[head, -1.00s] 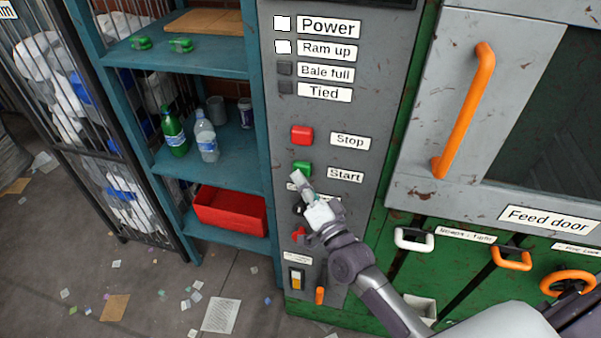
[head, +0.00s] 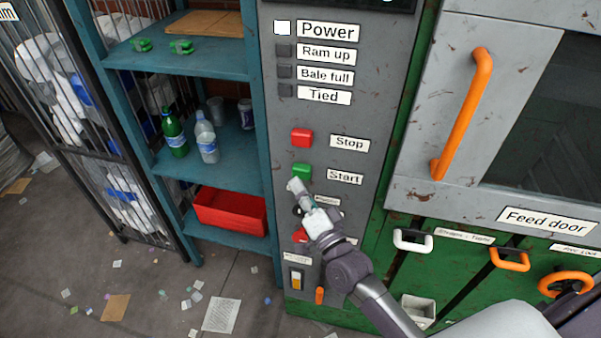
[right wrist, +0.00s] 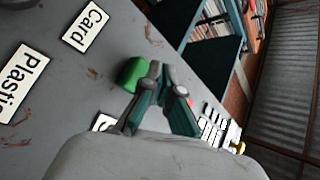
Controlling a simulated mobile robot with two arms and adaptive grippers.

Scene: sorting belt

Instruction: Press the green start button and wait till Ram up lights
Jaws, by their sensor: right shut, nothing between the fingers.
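The green start button (head: 302,170) sits on the grey control panel (head: 375,120), beside its Start label (head: 345,177). The Ram up lamp (head: 284,50) is dark, and the Power lamp (head: 282,27) above it glows white. The Bale full lamp (head: 285,73) and Tied lamp (head: 286,91) are dark. My right gripper (head: 294,185) is shut and empty, its tips just below the start button. In the right wrist view the green button (right wrist: 131,73) is close beside the fingers (right wrist: 156,68); I cannot tell whether they touch. My left gripper is not in view.
A red stop button (head: 302,138) is above the start button. Partly hidden controls and a rocker switch (head: 296,279) are below. A blue shelf (head: 225,165) with bottles stands left. The feed door's orange handle (head: 463,115) is to the right.

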